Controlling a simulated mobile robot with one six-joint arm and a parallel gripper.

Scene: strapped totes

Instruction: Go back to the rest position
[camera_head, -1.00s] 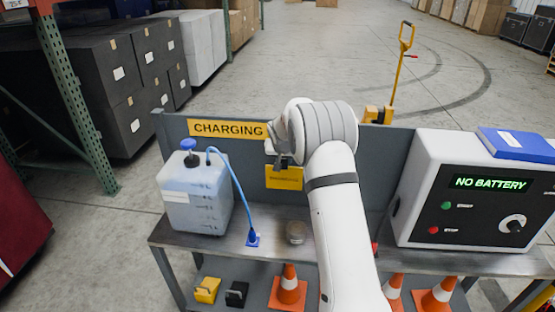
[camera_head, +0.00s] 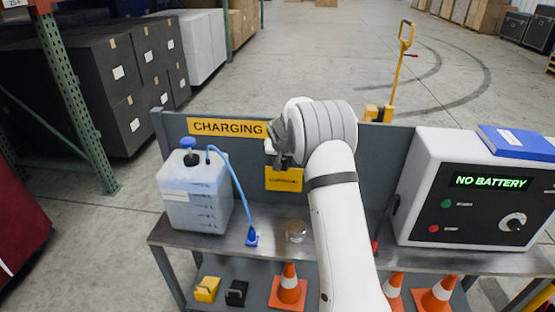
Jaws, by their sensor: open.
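My gripper (camera_head: 284,160) is at the end of my white arm, raised above the metal bench and in front of its grey back panel. It covers part of a small yellow sign (camera_head: 284,180) and sits just right of the CHARGING sign (camera_head: 228,128). Its fingers are small and partly hidden by my wrist. It appears empty and touches nothing that I can see.
Orange cones (camera_head: 288,288) stand on the lower shelf. A yellow pallet jack (camera_head: 401,70) and open floor lie behind.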

